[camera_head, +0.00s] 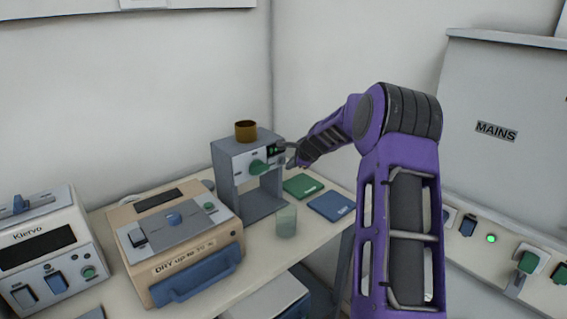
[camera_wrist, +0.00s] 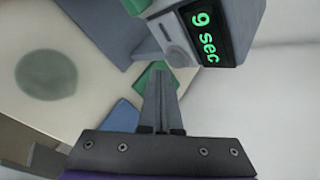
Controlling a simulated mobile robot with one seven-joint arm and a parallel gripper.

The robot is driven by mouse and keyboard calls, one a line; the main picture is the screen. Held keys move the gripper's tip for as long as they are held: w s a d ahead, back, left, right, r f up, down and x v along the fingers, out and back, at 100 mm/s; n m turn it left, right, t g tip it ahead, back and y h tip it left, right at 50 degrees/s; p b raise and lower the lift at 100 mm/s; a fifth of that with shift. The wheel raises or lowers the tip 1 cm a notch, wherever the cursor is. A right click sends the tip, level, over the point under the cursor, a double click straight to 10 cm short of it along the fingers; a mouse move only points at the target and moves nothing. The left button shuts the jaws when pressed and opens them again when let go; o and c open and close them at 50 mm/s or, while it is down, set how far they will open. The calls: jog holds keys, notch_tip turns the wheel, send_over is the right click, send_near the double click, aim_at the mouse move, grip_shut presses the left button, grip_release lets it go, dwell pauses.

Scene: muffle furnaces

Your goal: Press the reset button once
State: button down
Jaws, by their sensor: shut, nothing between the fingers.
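A grey stand-like device (camera_head: 228,160) is at the middle of the head view, with a green knob (camera_head: 258,167) and a small dark display on its front. In the wrist view its display (camera_wrist: 207,32) reads "9 sec" in green. A grey oblong button-like part (camera_wrist: 174,54) lies beside the display; I cannot read a reset label on it. My gripper (camera_head: 290,155) is at the device's front right, close to the display. In the wrist view my gripper (camera_wrist: 160,80) is shut and empty, its tips just short of the device's edge. Contact cannot be told.
A brown cup (camera_head: 245,131) stands on the device. A clear glass (camera_head: 286,221) stands in front. Green (camera_head: 303,186) and blue (camera_head: 331,206) pads lie to the right. A beige box (camera_head: 165,235) and a white Klervo unit (camera_head: 45,245) stand left. A MAINS panel (camera_head: 500,95) is right.

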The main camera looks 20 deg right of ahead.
jog(key=shift+w, duration=0.1)
jog(key=shift+w+a, duration=0.15)
jog(key=shift+w, duration=0.15)
jog(key=shift+w+a+p, duration=0.15)
jog(key=shift+w+p, duration=0.3)
jog(key=shift+p, duration=0.2)
dwell(0.4)
jog(key=shift+s, duration=0.15)
jog(key=shift+s+d+b, duration=0.3)
jog(key=shift+s+b, duration=0.4)
jog(key=s+b, duration=0.1)
jog(key=s+d+b, duration=0.1)
jog(key=s, duration=0.1)
jog(key=s+b, duration=0.1)
jog(key=shift+s+d+b, duration=0.35)
jog(key=shift+b, duration=0.05)
